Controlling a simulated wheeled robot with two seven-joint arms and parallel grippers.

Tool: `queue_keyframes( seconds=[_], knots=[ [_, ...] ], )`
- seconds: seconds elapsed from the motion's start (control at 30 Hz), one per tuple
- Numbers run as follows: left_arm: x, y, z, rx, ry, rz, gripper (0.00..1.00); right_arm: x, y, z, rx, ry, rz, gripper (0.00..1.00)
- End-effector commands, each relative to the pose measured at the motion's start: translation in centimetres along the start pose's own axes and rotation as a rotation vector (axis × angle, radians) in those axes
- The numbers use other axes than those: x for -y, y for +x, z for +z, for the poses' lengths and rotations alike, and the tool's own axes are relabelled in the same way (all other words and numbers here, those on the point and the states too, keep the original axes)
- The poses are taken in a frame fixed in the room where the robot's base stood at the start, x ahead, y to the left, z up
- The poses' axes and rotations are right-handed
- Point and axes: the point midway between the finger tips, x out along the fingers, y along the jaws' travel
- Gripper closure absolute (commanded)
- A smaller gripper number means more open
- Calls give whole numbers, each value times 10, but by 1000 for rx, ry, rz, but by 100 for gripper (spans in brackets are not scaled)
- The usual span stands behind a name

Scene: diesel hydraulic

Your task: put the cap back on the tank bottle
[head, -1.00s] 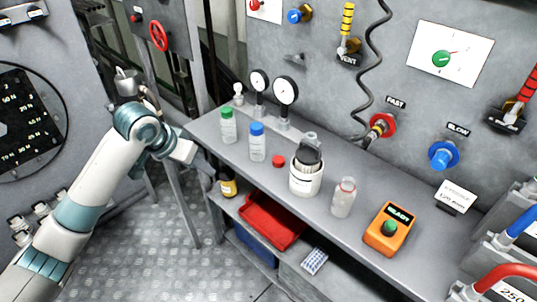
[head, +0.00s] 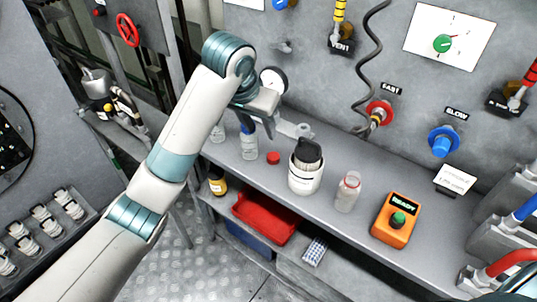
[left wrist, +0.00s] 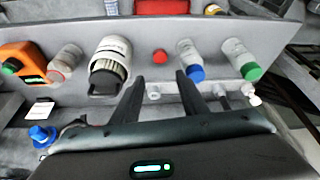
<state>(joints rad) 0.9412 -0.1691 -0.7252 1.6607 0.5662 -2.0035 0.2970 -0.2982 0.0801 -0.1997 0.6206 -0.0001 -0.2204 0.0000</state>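A red cap (head: 273,158) lies on the grey bench. A clear bottle (head: 346,194) with a red ring at its neck and no cap stands to its right, past a white pot; it also shows in the left wrist view (left wrist: 66,60). My left gripper (head: 258,122) is over the back of the bench, behind the cap and partly in front of the blue-capped bottle. In the left wrist view, its two dark fingers (left wrist: 157,84) are apart with nothing between them, and the red cap (left wrist: 160,57) lies beyond the tips. My right gripper is not in view.
A white pot (head: 304,180) with a dark brush-like thing stands between cap and clear bottle. A blue-capped bottle (head: 249,148) and a green-capped bottle (left wrist: 240,55) stand left of the cap. An orange box (head: 393,222) is at right. A red tray (head: 262,215) sits below.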

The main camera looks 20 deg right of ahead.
Motion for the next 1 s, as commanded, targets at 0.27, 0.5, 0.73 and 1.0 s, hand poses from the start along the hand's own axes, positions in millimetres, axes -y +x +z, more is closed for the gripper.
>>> queue_keyframes(
  seconds=[0.27, 0.5, 0.73, 1.0],
  knots=[
    [0, 0, 0, 1, 0, 0, 60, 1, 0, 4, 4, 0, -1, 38],
    [0, 9, 0, 4, -1, 1, 60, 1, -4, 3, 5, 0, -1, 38],
    [0, 41, 0, 5, -1, 1, 60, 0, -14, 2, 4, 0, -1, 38],
    [0, 90, 0, 6, -2, 1, 60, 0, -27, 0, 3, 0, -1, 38]
  ],
)
